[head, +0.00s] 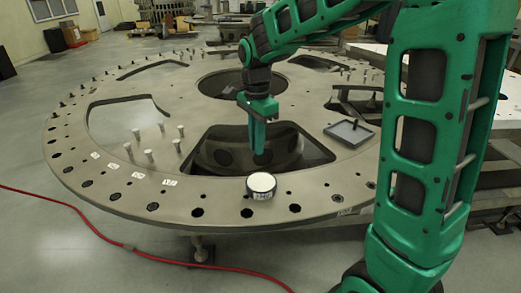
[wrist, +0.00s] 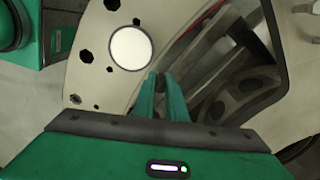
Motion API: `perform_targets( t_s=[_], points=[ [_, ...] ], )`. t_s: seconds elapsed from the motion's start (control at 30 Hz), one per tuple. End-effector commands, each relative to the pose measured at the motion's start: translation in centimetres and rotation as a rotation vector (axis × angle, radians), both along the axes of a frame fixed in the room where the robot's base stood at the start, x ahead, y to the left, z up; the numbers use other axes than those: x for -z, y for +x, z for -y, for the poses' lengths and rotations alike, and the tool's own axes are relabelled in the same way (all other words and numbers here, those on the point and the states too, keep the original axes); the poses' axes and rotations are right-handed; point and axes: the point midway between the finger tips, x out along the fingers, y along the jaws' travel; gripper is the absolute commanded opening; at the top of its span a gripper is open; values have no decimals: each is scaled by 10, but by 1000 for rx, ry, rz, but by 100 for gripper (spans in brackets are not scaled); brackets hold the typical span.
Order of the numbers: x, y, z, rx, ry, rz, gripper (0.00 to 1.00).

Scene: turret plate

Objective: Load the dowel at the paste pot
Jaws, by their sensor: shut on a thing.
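The paste pot (head: 261,185) is a short round pot with a white top and a label on its side. It stands on the near rim of the turret plate; in the wrist view its white top (wrist: 131,48) lies just beyond and left of my fingertips. My gripper (head: 259,146) hangs over the plate's near opening, behind the pot and apart from it. Its green fingers (wrist: 161,95) are shut on a slim dark piece, seemingly the dowel (head: 262,158), mostly hidden between them. I cannot see whether its tip carries paste.
The turret plate (head: 215,199) has large openings and rim holes. Several pale pegs (head: 149,156) stand upright at its left, near small white labels (head: 138,175). A shallow grey tray (head: 349,133) lies right of the opening. A red hose (head: 90,224) crosses the floor.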

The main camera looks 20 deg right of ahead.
Motion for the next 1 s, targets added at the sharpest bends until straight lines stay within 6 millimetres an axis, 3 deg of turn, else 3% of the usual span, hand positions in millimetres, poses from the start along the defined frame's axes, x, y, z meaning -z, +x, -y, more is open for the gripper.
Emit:
perform_targets(
  t_s=[0.2, 0.4, 0.63, 1.0],
  points=[
    [-15, -43, -10, 334, 1, 3, 0],
    [-19, -62, -14, 498, -1, 1, 0],
    [-12, -65, -14, 533, -1, 0, 0],
    [23, -66, -14, 531, -1, -1, 0]
  ],
)
